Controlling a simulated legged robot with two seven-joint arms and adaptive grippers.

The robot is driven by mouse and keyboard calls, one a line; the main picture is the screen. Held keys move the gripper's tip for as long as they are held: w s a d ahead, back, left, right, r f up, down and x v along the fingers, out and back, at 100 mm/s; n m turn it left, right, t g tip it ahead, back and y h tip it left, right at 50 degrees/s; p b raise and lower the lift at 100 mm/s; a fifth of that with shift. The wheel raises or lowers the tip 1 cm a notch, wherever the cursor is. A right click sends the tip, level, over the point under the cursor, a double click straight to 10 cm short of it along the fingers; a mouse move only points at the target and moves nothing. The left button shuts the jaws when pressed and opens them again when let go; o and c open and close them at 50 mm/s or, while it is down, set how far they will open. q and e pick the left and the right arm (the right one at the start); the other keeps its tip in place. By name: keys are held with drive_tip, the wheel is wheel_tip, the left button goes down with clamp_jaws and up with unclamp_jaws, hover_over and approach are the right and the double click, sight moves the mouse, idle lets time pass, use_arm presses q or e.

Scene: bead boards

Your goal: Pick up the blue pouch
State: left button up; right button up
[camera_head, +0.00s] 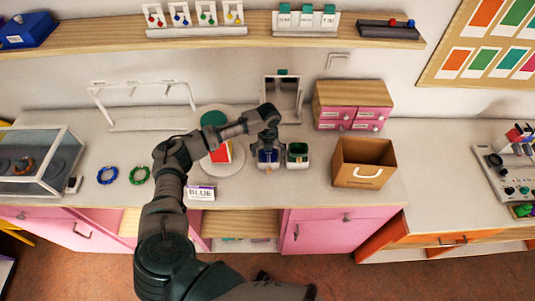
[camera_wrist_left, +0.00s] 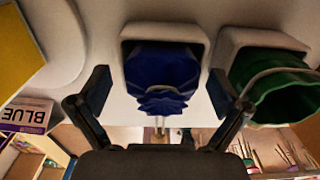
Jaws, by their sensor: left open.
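The blue pouch (camera_wrist_left: 160,75) sits in a white square holder (camera_wrist_left: 130,33) in the left wrist view, between my open fingers and ahead of them. In the head view the blue pouch (camera_head: 267,156) shows just under my left gripper (camera_head: 266,143), which hides part of it. In the left wrist view my left gripper (camera_wrist_left: 160,95) has its two dark fingers spread, one to each side of the pouch. I cannot tell whether they touch it. My right gripper is not in view.
A green pouch (camera_wrist_left: 275,85) in its own holder stands close to the right; it also shows in the head view (camera_head: 297,150). A card reading BLUE (camera_head: 201,193) lies at the counter's front edge. A brown box (camera_head: 364,154) stands further right. Blue and green bead rings (camera_head: 107,175) lie left.

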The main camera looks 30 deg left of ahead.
use_arm(q)
drive_tip(key=shift+d, duration=0.2)
drive_tip(key=shift+c, duration=0.5)
drive_tip(key=shift+d+r, duration=0.15)
drive_tip(key=c, duration=0.8)
drive_tip(key=shift+s, duration=0.1)
drive_tip(key=shift+c, duration=1.3)
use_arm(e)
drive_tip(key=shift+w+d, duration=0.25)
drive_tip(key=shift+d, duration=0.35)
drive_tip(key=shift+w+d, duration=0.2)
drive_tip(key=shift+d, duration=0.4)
use_arm(q)
drive_tip(key=shift+a, duration=0.2)
